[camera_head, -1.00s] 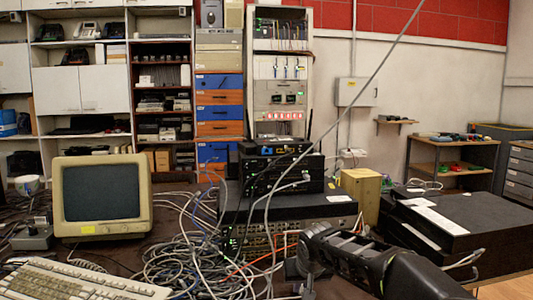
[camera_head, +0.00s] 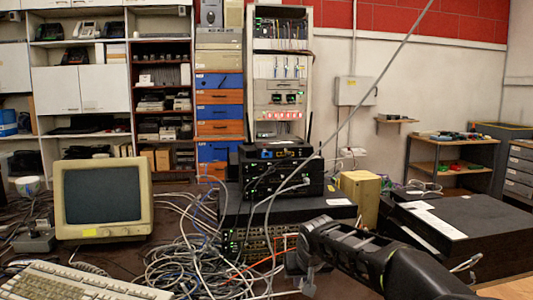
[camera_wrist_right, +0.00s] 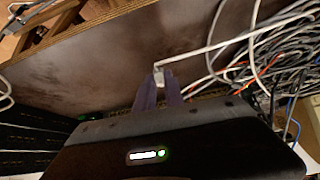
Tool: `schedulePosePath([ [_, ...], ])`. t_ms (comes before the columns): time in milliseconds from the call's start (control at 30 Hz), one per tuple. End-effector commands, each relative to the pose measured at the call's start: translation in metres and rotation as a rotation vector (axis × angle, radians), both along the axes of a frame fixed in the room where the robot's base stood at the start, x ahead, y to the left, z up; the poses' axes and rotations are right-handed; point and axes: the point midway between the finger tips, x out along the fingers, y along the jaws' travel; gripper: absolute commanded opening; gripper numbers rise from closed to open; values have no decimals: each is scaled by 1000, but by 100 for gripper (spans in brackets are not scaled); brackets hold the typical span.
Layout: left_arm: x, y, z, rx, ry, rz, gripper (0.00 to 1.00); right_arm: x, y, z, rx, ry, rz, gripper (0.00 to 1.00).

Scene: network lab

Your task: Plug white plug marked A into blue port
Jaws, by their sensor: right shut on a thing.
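My right gripper (camera_head: 298,262) is low in front of the equipment stack in the head view, left of the black box. In the right wrist view its two fingers (camera_wrist_right: 159,92) are shut on a white plug (camera_wrist_right: 158,76) with a pale cable running from it. No letter A is readable on it. The blue port (camera_head: 267,154) appears as a small blue patch on the front of the top black router (camera_head: 250,151), above and left of the gripper. The held plug is apart from that port. My left gripper is not in view.
Tangled grey cables (camera_head: 185,255) cover the table left of the gripper. A grey cable crosses in front of the stack. A monitor (camera_head: 103,198) and keyboard (camera_head: 80,283) are at left. A black box (camera_head: 465,225) and a beige box (camera_head: 360,195) are at right.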

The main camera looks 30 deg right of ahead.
Motion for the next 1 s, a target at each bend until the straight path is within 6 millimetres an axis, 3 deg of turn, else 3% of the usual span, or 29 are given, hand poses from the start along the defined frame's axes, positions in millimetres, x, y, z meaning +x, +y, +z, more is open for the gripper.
schedulePosePath([
  [300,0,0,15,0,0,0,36,0,0,19,-1,-1,1,0],
  [667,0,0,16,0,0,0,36,0,0,21,0,0,0,0],
  [700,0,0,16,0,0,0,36,0,0,21,0,0,0,12],
  [833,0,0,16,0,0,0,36,0,0,21,0,0,0,1],
  [1000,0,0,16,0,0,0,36,0,0,21,0,0,0,0],
])
